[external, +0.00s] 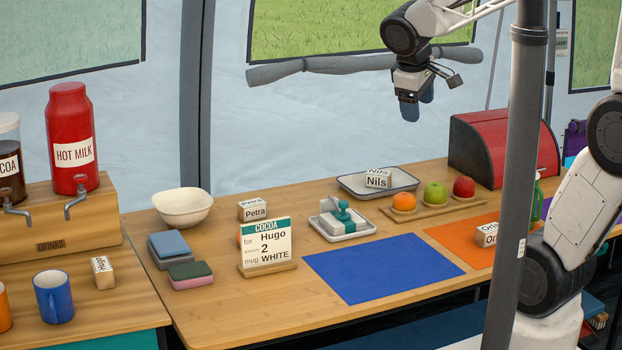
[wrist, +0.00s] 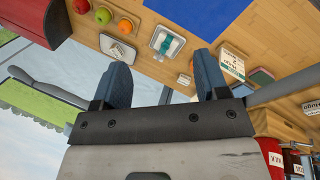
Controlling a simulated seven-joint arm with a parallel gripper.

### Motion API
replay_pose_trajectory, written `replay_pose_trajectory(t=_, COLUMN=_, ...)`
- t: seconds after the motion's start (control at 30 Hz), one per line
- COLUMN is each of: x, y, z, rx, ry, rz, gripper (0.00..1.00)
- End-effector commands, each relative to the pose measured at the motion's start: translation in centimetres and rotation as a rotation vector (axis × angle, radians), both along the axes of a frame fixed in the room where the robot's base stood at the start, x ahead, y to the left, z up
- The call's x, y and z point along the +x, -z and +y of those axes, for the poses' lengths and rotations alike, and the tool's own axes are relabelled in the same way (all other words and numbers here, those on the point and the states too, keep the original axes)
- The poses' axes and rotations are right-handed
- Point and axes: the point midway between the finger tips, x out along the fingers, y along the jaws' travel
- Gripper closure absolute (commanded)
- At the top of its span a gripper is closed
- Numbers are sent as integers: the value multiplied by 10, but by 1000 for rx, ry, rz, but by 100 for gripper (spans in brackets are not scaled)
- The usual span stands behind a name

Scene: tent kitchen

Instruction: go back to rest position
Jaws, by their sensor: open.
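My gripper (external: 418,105) is raised high above the back of the table (external: 330,190) in the external view, well clear of everything on it. Its blue fingers point down there. In the wrist view my gripper (wrist: 165,82) shows two blue fingers set apart with nothing between them, so it is open and empty. Beyond the fingers, the wrist view shows the table top, the blue mat (wrist: 200,22) and the stamp tray (wrist: 166,43) upside down.
The blue mat (external: 383,268) is bare. An order card (external: 266,246), white bowl (external: 182,207), fruit board (external: 432,210), grey tray with a Nils block (external: 378,180) and red bread box (external: 502,150) stand around it. A dark pole (external: 520,180) crosses in front at right.

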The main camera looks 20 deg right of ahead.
Motion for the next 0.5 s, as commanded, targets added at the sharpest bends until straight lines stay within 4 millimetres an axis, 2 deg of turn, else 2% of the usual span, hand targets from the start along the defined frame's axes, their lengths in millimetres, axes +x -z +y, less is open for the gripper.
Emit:
replay_pose_trajectory(t=0.03, x=-9, y=-2, z=-9, rx=27, ry=46, rz=-10, gripper=32)
replay_pose_trajectory(t=0.2, x=-39, y=-5, z=-32, rx=122, ry=196, rz=-37, gripper=32)
replay_pose_trajectory(t=0.5, x=-88, y=-6, z=-57, rx=279, ry=438, rz=-93, gripper=32)
